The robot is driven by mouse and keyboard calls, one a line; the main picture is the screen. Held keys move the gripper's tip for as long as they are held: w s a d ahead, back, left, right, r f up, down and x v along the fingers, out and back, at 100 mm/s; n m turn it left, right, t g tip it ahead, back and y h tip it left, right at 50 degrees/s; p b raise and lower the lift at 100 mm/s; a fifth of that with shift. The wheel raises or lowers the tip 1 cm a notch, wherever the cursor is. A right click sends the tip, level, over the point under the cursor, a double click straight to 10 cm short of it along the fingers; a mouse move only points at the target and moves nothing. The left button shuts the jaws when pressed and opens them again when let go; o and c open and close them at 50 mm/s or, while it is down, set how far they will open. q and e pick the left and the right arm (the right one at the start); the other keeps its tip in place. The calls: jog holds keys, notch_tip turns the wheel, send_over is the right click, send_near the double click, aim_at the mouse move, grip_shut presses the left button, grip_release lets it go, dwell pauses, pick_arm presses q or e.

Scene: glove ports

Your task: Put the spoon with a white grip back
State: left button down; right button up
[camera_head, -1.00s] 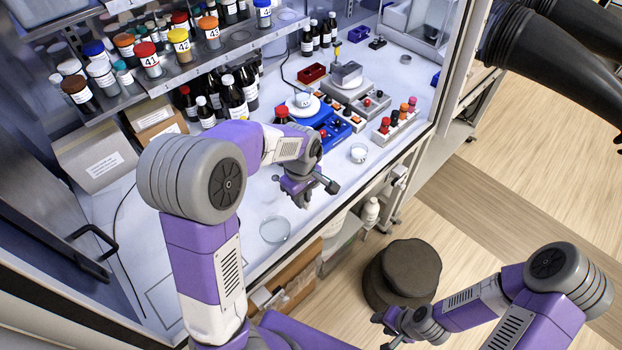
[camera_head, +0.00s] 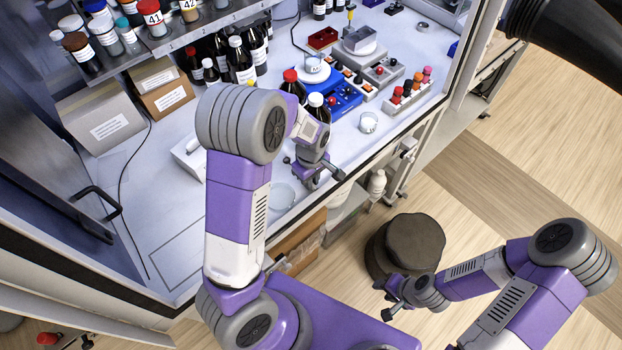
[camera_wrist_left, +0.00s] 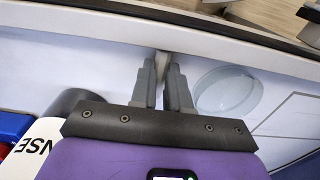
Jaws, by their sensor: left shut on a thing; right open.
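My left gripper (camera_head: 324,178) is above the front part of the white worktop, close to its front edge. In the left wrist view its fingers (camera_wrist_left: 163,92) are shut on a thin pale piece (camera_wrist_left: 162,62), which looks like the grip of the spoon with a white grip. The rest of the spoon is hidden or too small to tell. My right gripper (camera_head: 384,300) is open and empty, outside the cabinet above the floor, near a dark round stool.
A clear glass dish (camera_head: 281,196) lies beside my left gripper, also seen in the left wrist view (camera_wrist_left: 228,91). A blue device (camera_head: 342,98), a small glass beaker (camera_head: 369,122) and capped bottles (camera_head: 317,108) stand behind. The stool (camera_head: 405,248) is on the floor. The worktop's front-left part is clear.

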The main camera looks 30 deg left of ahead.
pick_arm(q)
jog(key=shift+f, duration=0.15)
jog(key=c, duration=1.1)
grip_release()
jog(key=shift+r, duration=0.55)
notch_tip(320, 180, up, 11)
jog(key=p, duration=0.1)
jog(key=shift+r+p, duration=0.2)
jog(key=shift+p, duration=0.1)
